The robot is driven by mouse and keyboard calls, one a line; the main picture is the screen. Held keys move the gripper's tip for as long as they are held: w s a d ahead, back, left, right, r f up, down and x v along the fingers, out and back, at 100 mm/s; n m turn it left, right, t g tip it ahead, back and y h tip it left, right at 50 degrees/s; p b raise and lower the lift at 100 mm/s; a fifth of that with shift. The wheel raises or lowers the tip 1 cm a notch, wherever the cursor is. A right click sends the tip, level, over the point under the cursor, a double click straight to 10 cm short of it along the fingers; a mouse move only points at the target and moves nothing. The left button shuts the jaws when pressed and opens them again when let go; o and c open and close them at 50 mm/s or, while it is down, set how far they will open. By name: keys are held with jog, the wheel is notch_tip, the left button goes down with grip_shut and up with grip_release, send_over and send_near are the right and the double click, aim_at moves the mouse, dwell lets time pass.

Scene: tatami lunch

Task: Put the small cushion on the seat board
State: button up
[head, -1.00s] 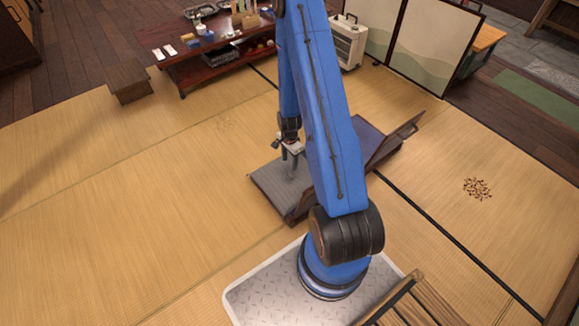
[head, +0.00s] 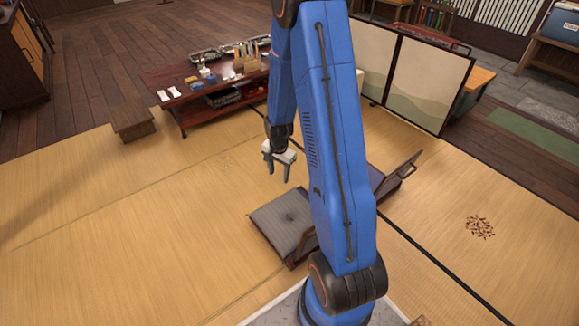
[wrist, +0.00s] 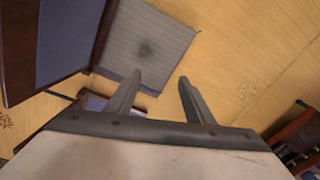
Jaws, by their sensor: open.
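The small cushion (head: 287,216) is grey, square and finely striped, with a dark dimple in its middle. My arm hides the right part of the seat. The cushion also shows at the top of the wrist view (wrist: 150,40), beside a dark-framed bluish panel (wrist: 62,38). My gripper (head: 278,175) is open and empty, above and behind the cushion and apart from it. In the wrist view its fingers (wrist: 160,78) are spread with nothing between them.
A tilted wooden backrest (head: 402,172) rises right of the seat. A low red-brown table (head: 190,112) with small items and a small wooden stool (head: 133,122) stand at the back. A folding screen (head: 425,80) stands back right. Brown bits (head: 480,227) lie on the right mat. The left tatami is clear.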

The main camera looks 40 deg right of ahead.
jog(key=s+a+r+n+t, duration=0.1)
jog(key=s+a+r+n, duration=0.15)
jog(key=r, duration=0.55)
jog(key=s+a+r+n, duration=0.2)
jog(key=s+a+r, duration=0.1)
jog(key=r, duration=0.5)
jog(key=s+a+r+n+t, duration=0.1)
jog(key=s+a+r+n, duration=0.15)
jog(key=r, duration=0.55)
jog(key=s+a+r+n, duration=0.2)
jog(key=s+r, duration=0.2)
jog(key=s, duration=0.3)
jog(key=s+a+r+n+t, duration=0.1)
jog(key=s+a+r+n, duration=0.1)
jog(key=s, duration=0.5)
jog(key=s+a+r+n, duration=0.2)
jog(key=s+a+r, duration=0.1)
jog(key=s+r, duration=0.2)
jog(key=shift+s+r+n+t, duration=0.35)
jog(key=shift+s+n+t, duration=0.05)
jog(key=shift+s, duration=0.5)
